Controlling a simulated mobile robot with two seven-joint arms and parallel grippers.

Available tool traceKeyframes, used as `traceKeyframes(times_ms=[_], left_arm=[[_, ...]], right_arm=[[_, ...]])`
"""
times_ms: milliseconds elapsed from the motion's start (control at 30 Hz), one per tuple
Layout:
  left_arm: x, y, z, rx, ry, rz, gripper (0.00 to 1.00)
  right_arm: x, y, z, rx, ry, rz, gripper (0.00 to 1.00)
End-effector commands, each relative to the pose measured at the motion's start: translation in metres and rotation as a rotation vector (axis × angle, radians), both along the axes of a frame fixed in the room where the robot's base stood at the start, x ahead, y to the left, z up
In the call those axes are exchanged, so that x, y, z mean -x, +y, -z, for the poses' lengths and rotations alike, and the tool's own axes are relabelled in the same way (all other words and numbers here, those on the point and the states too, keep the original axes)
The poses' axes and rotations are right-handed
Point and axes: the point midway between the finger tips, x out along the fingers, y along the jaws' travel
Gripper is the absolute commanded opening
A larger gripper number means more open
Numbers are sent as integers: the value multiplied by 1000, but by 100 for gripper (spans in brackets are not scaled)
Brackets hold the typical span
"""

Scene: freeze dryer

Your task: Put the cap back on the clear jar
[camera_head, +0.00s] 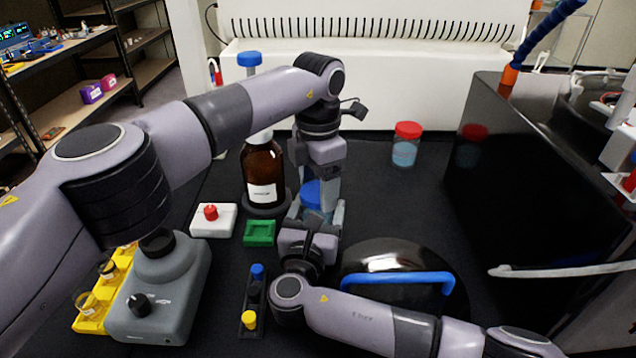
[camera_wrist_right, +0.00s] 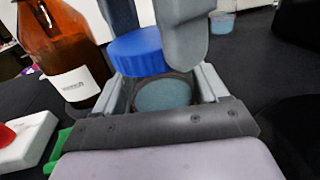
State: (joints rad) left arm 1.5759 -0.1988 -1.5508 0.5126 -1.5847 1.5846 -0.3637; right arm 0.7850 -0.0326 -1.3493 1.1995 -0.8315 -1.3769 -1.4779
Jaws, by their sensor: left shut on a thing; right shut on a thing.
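The clear jar (camera_wrist_right: 163,94) with blue-grey contents stands open between the fingers of my right gripper (camera_wrist_right: 163,88), which is shut on it. In the head view my right gripper (camera_head: 318,214) comes up from the front, and the jar is mostly hidden. The blue cap (camera_wrist_right: 137,52) is held by my left gripper (camera_wrist_right: 150,25), whose fingers point down. The cap is above the far-left side of the jar mouth, not centred over it in the wrist view; I cannot tell whether it touches the rim. In the head view the cap (camera_head: 311,194) shows below my left gripper (camera_head: 319,178).
A brown bottle (camera_head: 263,170) stands close to the left. A white block with a red piece (camera_head: 211,212) and a green holder (camera_head: 259,233) lie nearby. A black lid with a blue handle (camera_head: 400,279) is front right. A red-capped jar (camera_head: 405,145) stands at the back.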

Motion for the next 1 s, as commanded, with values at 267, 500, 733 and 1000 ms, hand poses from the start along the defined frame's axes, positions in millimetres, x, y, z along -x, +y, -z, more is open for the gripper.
traceKeyframes(times_ms=[267, 500, 733, 1000], left_arm=[[0, 0, 0, 0, -1, 442, 32], [0, 0, 0, 0, -1, 827, 32], [0, 0, 0, 0, -1, 1185, 32], [0, 0, 0, 1, -1, 1282, 78]], right_arm=[[0, -1, 0, 1, 1, 1, 0], [0, -1, 0, 1, 1, 1, 0], [0, -1, 0, 1, 1, 1, 0], [0, -1, 0, 1, 1, 1, 0]])
